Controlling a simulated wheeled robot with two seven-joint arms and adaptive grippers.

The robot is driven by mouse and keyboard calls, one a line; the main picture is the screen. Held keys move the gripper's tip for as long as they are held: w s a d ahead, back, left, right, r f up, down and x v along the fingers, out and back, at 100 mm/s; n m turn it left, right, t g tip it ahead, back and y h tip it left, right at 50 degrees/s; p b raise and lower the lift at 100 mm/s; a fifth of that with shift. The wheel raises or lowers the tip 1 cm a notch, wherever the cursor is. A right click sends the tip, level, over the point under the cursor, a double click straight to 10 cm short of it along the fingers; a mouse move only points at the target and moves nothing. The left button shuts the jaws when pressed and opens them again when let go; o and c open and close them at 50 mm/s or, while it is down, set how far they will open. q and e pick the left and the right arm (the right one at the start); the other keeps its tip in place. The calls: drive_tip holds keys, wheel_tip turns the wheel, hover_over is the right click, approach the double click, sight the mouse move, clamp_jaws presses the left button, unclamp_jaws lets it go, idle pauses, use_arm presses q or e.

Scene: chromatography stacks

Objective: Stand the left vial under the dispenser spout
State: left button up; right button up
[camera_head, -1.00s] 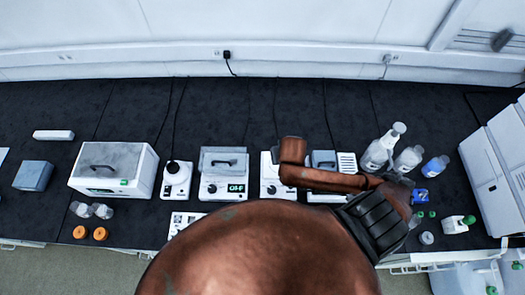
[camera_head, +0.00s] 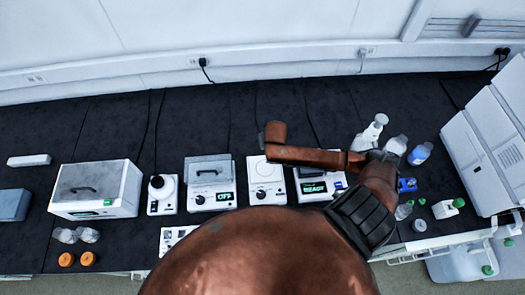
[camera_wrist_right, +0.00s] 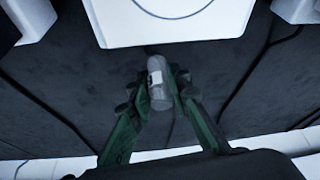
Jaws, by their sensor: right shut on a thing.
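My right gripper (camera_wrist_right: 160,98) is shut on a small clear vial (camera_wrist_right: 157,80) with a pale label, over dark bench in the right wrist view. The vial points toward a white device (camera_wrist_right: 170,28) at the top. In the head view my brown right arm crosses the bench, and its gripper and the held vial cannot be made out. Two clear vials (camera_head: 76,235) lie at the front left, with two orange caps (camera_head: 77,259) in front. I cannot pick out the dispenser spout with certainty. My left gripper is out of view.
A row of devices stands along the bench: a white box (camera_head: 95,188), an OFF unit (camera_head: 210,182), a ring-topped plate (camera_head: 265,180) and a READY unit (camera_head: 314,187). Bottles (camera_head: 397,146) and small green-capped items (camera_head: 449,208) stand to the right, beside a white cabinet (camera_head: 482,160).

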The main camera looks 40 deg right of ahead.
drive_tip(key=shift+w+d+f, duration=0.15)
drive_tip(key=shift+d+f, duration=0.05)
drive_tip(key=shift+f, duration=0.05)
drive_tip(key=shift+w+f, duration=0.1)
drive_tip(key=shift+f, duration=1.45)
drive_tip(key=shift+f, duration=0.1)
drive_tip(key=o, duration=0.9)
